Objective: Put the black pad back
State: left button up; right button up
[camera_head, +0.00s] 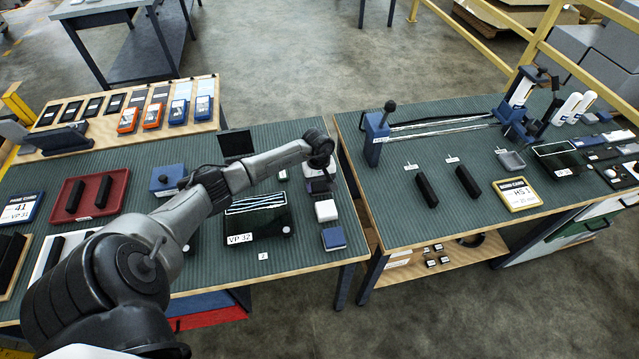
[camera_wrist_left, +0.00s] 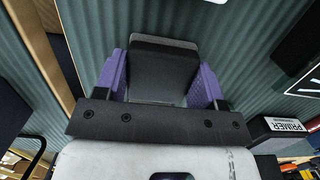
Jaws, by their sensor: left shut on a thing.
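My left gripper (camera_head: 319,184) is over the right edge of the left bench, pointing down at the end of my arm. In the left wrist view its two purple fingers (camera_wrist_left: 160,82) are shut on a dark block, the black pad (camera_wrist_left: 163,72), with a greyer face towards the far end. Ribbed green bench mat lies behind it. In the head view the pad is mostly hidden by my wrist, so its height above the mat is unclear. My right gripper is not in view.
A white block (camera_head: 326,210) and a blue block (camera_head: 333,238) stand just in front of the gripper. A gap separates this bench from the right bench (camera_head: 400,235), which holds two black bars (camera_head: 427,190) (camera_head: 468,181).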

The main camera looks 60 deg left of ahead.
pick_arm(q)
jog(key=shift+f, duration=0.1)
jog(key=shift+f, duration=0.1)
jog(key=o, duration=0.9)
